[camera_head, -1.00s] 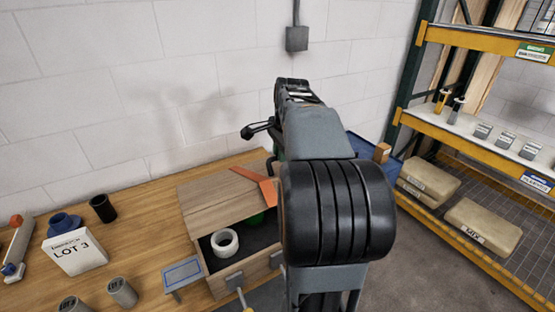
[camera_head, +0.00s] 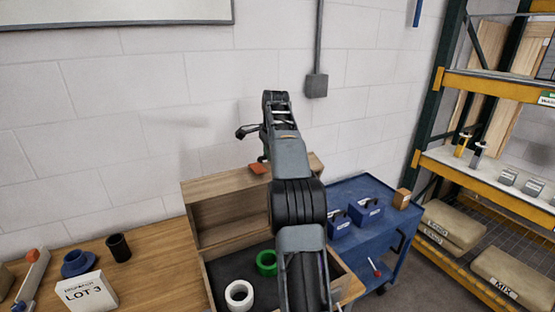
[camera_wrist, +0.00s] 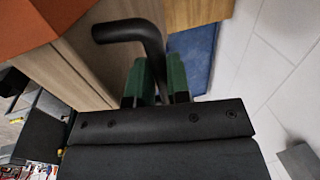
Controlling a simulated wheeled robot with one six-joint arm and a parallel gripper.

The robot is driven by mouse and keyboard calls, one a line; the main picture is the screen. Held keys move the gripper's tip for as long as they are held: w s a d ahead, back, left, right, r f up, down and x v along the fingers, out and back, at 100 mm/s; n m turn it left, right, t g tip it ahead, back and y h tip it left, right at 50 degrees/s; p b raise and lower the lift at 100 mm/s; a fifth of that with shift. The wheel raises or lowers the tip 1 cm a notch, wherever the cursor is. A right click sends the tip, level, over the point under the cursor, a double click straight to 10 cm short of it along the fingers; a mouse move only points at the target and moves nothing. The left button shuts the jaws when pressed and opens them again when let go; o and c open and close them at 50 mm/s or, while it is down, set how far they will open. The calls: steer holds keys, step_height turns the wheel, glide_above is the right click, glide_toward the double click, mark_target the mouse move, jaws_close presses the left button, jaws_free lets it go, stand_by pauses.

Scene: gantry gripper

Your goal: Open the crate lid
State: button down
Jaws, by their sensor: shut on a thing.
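The wooden crate lid (camera_head: 215,222) stands raised and steeply tilted at the back of the crate (camera_head: 207,283), its inner side facing the head camera. The crate is open. A white ring (camera_head: 239,303) and a green ring (camera_head: 258,264) lie on its dark floor. An orange patch (camera_head: 258,168) shows at the lid's top edge and also in the wrist view (camera_wrist: 30,22). My gripper (camera_wrist: 160,75) has its green fingers shut around the black bent handle (camera_wrist: 125,31) of the lid. My arm hides the crate's right part and most of the gripper in the head view.
A blue cart (camera_head: 372,240) with blue boxes stands right of the bench (camera_head: 150,265). A yellow shelf rack (camera_head: 490,180) is further right. A LOT 3 box (camera_head: 86,293) and a black cup (camera_head: 118,247) stand left. The wall is close behind the lid.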

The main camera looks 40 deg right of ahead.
steer(key=shift+w+d+f, duration=0.1)
steer(key=shift+w+f, duration=0.05)
steer(key=shift+w, duration=0.5)
steer(key=shift+w+d+f, duration=0.1)
steer(key=shift+w+f, duration=0.05)
steer(key=shift+w, duration=0.5)
